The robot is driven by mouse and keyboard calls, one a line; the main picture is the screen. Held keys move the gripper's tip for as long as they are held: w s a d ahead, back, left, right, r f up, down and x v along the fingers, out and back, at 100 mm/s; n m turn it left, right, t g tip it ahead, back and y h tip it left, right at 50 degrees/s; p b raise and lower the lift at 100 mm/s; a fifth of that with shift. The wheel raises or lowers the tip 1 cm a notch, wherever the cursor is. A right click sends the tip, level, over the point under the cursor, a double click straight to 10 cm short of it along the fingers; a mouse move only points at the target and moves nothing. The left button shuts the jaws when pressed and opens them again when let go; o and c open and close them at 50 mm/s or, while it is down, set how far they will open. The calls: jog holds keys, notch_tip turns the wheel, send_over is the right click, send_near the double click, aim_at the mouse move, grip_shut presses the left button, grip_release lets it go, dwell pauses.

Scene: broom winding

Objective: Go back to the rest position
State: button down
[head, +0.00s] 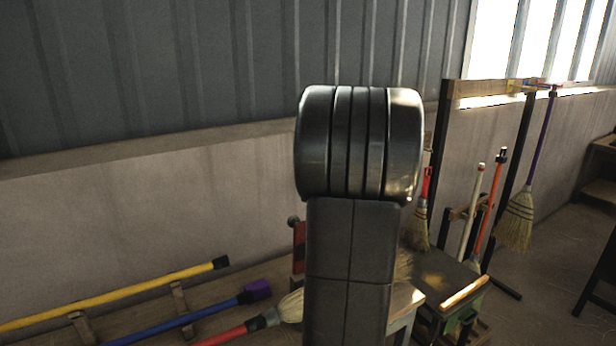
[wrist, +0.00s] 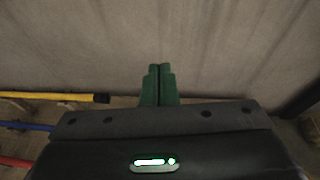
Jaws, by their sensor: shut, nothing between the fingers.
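My gripper (wrist: 159,84) shows in the wrist view as two green fingers pressed together, with nothing between them. It points toward a plain pale wall (wrist: 230,50) and touches nothing that I can see. In the head view my own dark arm stands upright in the middle and hides part of the bench and brooms behind it. My gripper cannot be made out in the head view.
Yellow (head: 120,295), blue (head: 185,320) and red (head: 225,336) handles lie at lower left. Several brooms stand at right; one with a purple handle (head: 543,140) hangs from a wooden rack (head: 480,88). A small table (head: 440,270) stands right of my arm.

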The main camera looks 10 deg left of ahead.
aim_at(296, 217)
jog(key=shift+s+d+r, duration=0.1)
jog(key=shift+d+r, duration=0.05)
jog(key=shift+r, duration=0.55)
jog(key=shift+s+d+r, duration=0.1)
jog(key=shift+d+r, duration=0.05)
jog(key=shift+r, duration=0.55)
jog(key=f, duration=0.3)
jog(key=a+f, duration=0.1)
jog(key=f, duration=0.2)
jog(key=w+f, duration=0.1)
jog(key=f, duration=0.3)
jog(key=shift+w+a+b, duration=0.1)
jog(key=shift+a+b, duration=0.2)
jog(key=shift+a, duration=0.1)
jog(key=shift+w+a+f+b, duration=0.6)
jog(key=shift+w+a+f, duration=0.5)
jog(key=shift+w, duration=0.1)
jog(key=shift+r, duration=0.1)
jog(key=shift+s, duration=0.1)
